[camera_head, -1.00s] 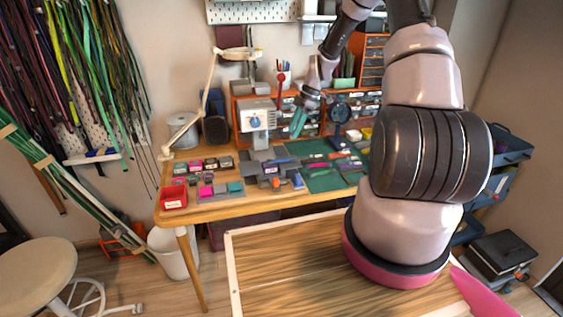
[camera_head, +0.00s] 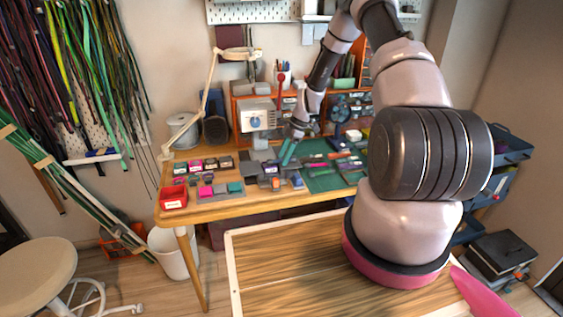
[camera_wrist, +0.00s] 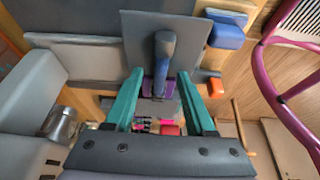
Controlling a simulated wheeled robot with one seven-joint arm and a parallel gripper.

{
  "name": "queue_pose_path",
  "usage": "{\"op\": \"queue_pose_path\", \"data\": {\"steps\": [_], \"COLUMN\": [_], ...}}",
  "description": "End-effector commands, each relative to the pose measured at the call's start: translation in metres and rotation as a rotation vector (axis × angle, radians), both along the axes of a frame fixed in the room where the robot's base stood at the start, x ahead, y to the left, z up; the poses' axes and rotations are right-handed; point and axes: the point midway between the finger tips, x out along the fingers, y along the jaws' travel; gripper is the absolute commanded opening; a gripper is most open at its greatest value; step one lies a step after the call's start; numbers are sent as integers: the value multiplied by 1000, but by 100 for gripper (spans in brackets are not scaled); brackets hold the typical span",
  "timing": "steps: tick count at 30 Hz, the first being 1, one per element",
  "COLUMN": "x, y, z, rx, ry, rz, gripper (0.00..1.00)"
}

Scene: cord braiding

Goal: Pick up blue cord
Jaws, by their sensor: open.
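A blue upright piece (camera_wrist: 165,55), which looks like the blue cord, stands against a grey plate (camera_wrist: 135,40) in the wrist view. A purple part (camera_wrist: 150,88) shows at its lower end. My gripper (camera_wrist: 160,78) is open, with one teal finger on each side of the blue piece and gaps between. I cannot tell how deep the blue piece lies between the fingers. In the head view my gripper (camera_head: 287,156) hangs over the middle of the workbench, just above the small items. A small blue item (camera_head: 298,182) lies on the bench near its front edge.
In the wrist view a blue block (camera_wrist: 228,33) and an orange block (camera_wrist: 216,88) lie right of the grey plate. On the workbench (camera_head: 225,206), a white machine (camera_head: 257,117) stands behind my gripper and a red box (camera_head: 173,197) sits at the left corner.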

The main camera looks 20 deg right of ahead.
Motion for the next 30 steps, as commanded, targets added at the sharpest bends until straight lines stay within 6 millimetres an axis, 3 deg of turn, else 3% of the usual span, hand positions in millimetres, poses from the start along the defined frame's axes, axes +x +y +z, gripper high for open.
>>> {"op": "queue_pose_path", "data": {"steps": [6,10,11,22,30], "x": [0,0,0,0,1], "y": [0,0,0,0,-1], "z": [-1,-1,-1,4,52], "rx": [0,0,0,0,-1], "ry": [0,0,0,-2,-4], "rz": [-1,-1,-1,0,-2], "gripper": [55,5,0,0,0]}}
